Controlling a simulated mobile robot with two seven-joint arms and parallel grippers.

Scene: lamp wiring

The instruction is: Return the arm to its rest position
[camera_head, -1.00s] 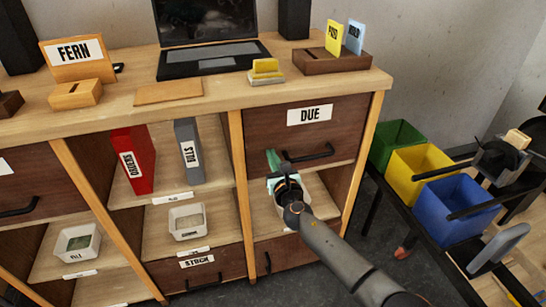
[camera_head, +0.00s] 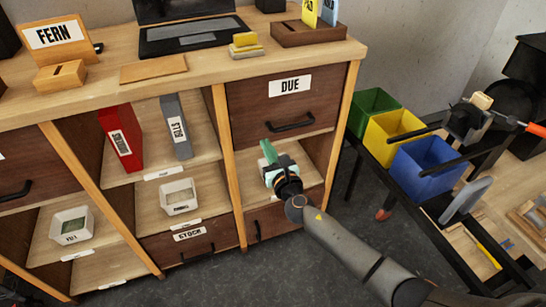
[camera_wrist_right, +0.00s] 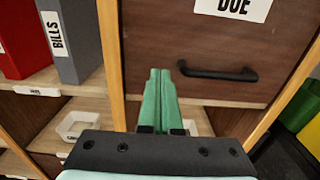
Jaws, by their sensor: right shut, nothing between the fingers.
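My right arm (camera_head: 350,245) reaches in from the lower right of the head view. Its gripper (camera_head: 267,150) has pale green fingers closed together with nothing between them. The closed fingers also fill the middle of the right wrist view (camera_wrist_right: 160,98). In the head view they appear in front of the open compartment below the DUE drawer (camera_head: 290,108). In the right wrist view they point towards that drawer's front, just left of its handle (camera_wrist_right: 217,73). I cannot tell whether they touch anything. My left gripper is in neither view.
Right of the cabinet stand a green bin (camera_head: 372,110), a yellow bin (camera_head: 395,135) and a blue bin (camera_head: 430,170). A red binder (camera_head: 121,140) and a grey binder (camera_head: 176,127) stand on a shelf. Grey floor (camera_head: 250,280) is open in front.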

